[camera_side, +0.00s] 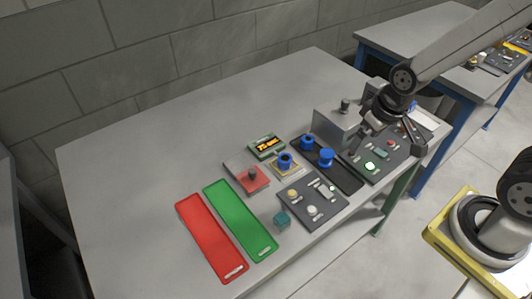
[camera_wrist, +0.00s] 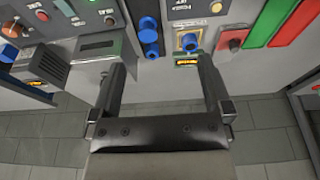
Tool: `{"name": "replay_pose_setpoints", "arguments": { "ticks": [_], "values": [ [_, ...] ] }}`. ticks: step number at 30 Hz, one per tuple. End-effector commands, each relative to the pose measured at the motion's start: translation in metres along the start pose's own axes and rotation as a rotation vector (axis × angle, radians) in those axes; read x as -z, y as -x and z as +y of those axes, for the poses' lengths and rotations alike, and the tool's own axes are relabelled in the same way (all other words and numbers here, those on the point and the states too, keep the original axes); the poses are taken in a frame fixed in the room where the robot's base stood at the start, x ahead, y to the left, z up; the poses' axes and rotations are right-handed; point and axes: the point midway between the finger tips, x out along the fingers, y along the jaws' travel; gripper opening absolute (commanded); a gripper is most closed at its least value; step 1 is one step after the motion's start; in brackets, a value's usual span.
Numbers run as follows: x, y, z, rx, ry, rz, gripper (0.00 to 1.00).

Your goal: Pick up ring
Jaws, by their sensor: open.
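Several blue round pieces are in view, and I cannot tell for sure which one is the ring. One blue ring-like piece (camera_side: 285,160) sits on a small square plate with a tan border; it also shows in the wrist view (camera_wrist: 189,42). Two blue knob-like pieces, one farther back (camera_side: 306,142) and one nearer (camera_side: 326,157), stand on a black strip. My gripper (camera_side: 382,128) is open, to the right of these pieces and above the right-hand panel. In the wrist view its two fingers (camera_wrist: 162,72) are spread with nothing between them.
A red panel (camera_side: 210,240) and a green panel (camera_side: 240,220) lie on the left of the grey table. A grey box (camera_side: 336,125) stands behind. The table's far left is clear.

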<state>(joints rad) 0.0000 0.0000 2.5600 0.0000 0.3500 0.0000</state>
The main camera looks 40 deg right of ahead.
Motion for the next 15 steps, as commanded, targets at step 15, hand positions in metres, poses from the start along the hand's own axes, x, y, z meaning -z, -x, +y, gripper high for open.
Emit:
{"name": "replay_pose_setpoints", "arguments": {
  "ticks": [15],
  "values": [
    [0.016, -0.012, -0.006, 0.036, -0.241, -0.02, 1.0]
  ]
}}
